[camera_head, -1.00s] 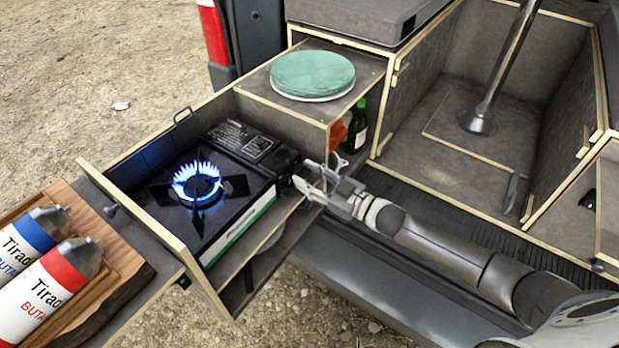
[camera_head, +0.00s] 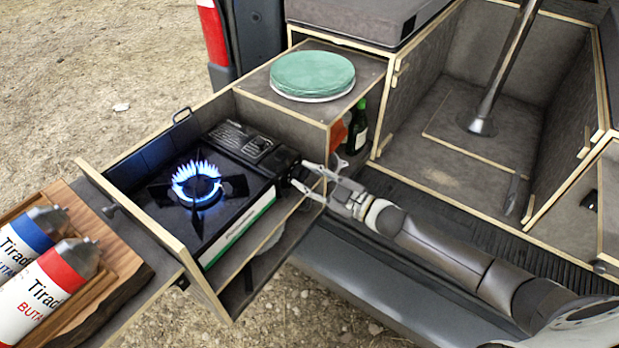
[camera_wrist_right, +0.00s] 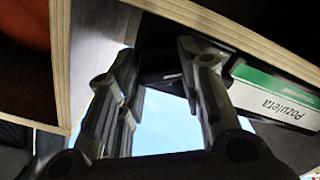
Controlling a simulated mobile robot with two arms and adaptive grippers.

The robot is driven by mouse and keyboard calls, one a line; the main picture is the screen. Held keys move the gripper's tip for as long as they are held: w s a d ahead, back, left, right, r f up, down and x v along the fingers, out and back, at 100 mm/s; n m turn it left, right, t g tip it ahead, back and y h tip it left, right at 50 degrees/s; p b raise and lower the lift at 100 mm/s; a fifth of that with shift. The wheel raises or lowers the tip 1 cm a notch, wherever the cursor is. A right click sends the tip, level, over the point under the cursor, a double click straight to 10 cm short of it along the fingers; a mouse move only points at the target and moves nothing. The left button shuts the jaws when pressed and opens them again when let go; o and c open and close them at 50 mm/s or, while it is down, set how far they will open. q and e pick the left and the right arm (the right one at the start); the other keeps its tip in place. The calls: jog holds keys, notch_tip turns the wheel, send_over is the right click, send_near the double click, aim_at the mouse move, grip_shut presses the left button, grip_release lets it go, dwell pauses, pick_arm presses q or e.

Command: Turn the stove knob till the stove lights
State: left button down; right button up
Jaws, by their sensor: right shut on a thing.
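The black camping stove (camera_head: 215,180) sits in the pulled-out drawer, with a ring of blue flame (camera_head: 197,183) burning on its burner. Its white and green front side shows in the right wrist view (camera_wrist_right: 270,93). My right gripper (camera_head: 298,178) reaches in from the right to the stove's right end, where the knob sits. It is shut on the knob, which the fingers mostly hide. In the right wrist view the two fingers (camera_wrist_right: 160,75) point up to a dark part beside the stove's label. My left gripper is not in view.
Two gas canisters (camera_head: 45,285) lie in a wooden tray at the lower left. The drawer's wooden front panel (camera_head: 150,235) stands left of the stove. Green plates (camera_head: 312,75) rest on the cabinet, with a bottle (camera_head: 357,127) in the compartment below.

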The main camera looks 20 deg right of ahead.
jog(key=o, duration=0.8)
jog(key=shift+c, duration=0.2)
jog(key=shift+s+d, duration=0.1)
jog(key=shift+s, duration=0.05)
jog(key=v, duration=1.1)
jog(key=shift+s+d, duration=0.2)
jog(key=shift+s, duration=0.1)
